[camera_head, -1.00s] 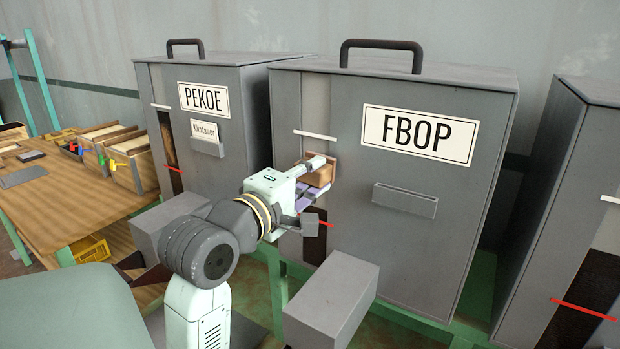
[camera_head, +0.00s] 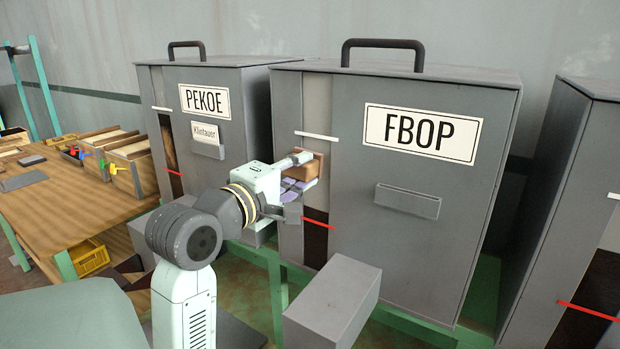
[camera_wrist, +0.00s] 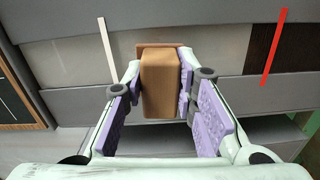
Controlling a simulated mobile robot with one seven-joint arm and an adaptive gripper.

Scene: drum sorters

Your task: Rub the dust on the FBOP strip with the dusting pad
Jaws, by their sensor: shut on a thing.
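The FBOP drum sorter (camera_head: 408,210) is a grey box with an FBOP label (camera_head: 423,132). Its vertical strip (camera_head: 316,108) runs down the left of the front, pale above and dark below, with a white mark and a red mark across it. My gripper (camera_head: 304,172) is shut on the dusting pad (camera_wrist: 161,88), a brown block with a thin plate at its far end. The pad also shows in the head view (camera_head: 307,167), in front of the strip between the two marks. It seems to touch the strip. The patch behind the pad is hidden.
The PEKOE sorter (camera_head: 215,138) stands close on the left and another grey sorter (camera_head: 570,190) on the right. A grey box (camera_head: 332,305) juts out below the FBOP front. A wooden table (camera_head: 75,205) with small boxes is at the left.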

